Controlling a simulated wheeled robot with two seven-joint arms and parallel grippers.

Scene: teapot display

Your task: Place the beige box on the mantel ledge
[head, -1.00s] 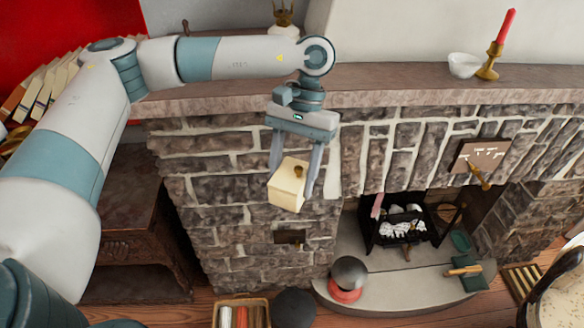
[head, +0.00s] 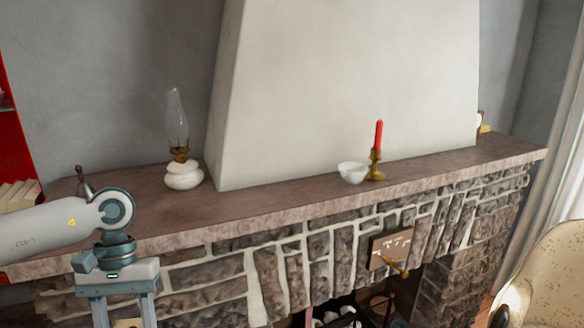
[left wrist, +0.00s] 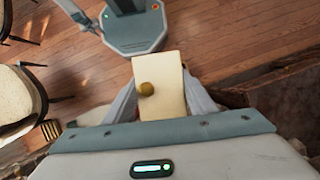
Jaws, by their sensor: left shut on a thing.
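The beige box (left wrist: 170,68) with a small round brass-coloured knob is held between the fingers of my left gripper (left wrist: 160,98), seen in the left wrist view. In the head view my left gripper (head: 124,310) is at the bottom left, in front of the stone face and below the mantel's front edge. Only the top of the box (head: 127,323) shows there, between the fingers; the rest is cut off by the frame. The mantel ledge (head: 270,200) runs across the head view above the gripper. My right gripper is not in view.
On the ledge stand a white oil lamp (head: 183,176) at left, a white bowl (head: 352,173) and a red candle in a brass holder (head: 376,160) right of centre. A dark handled item (head: 82,182) is behind my arm. The ledge between lamp and bowl is bare. A plaque (head: 391,248) is on the stone face.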

